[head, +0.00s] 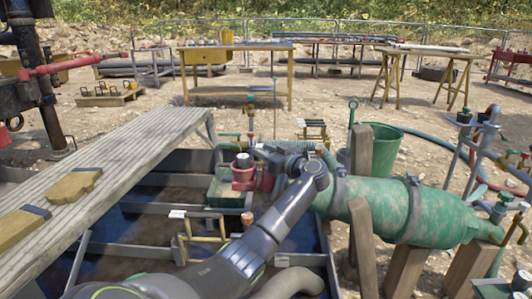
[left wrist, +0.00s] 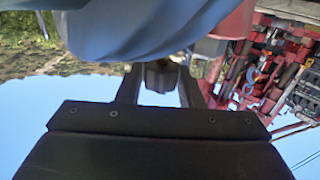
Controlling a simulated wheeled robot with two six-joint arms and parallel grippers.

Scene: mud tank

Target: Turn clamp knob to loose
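In the head view my left arm reaches up from the bottom, and its wrist bends left at the green cylinder's near end. My left gripper (head: 262,152) is beside a red fitting with a white top (head: 243,174). I cannot tell whether they touch, or which part is the clamp knob. In the left wrist view the two dark fingers (left wrist: 160,88) stand apart, with a dark block between their far ends. Whether they grip it is unclear. A small orange-red knob (head: 247,218) is on a post lower down, left of my forearm. My right gripper is out of view.
A large green cylinder (head: 425,212) lies on wooden posts at right. A wooden plank walkway (head: 125,165) with yellow tools runs along the left. A dark tank with metal beams (head: 160,212) lies below. A green bucket (head: 384,150) stands behind the cylinder.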

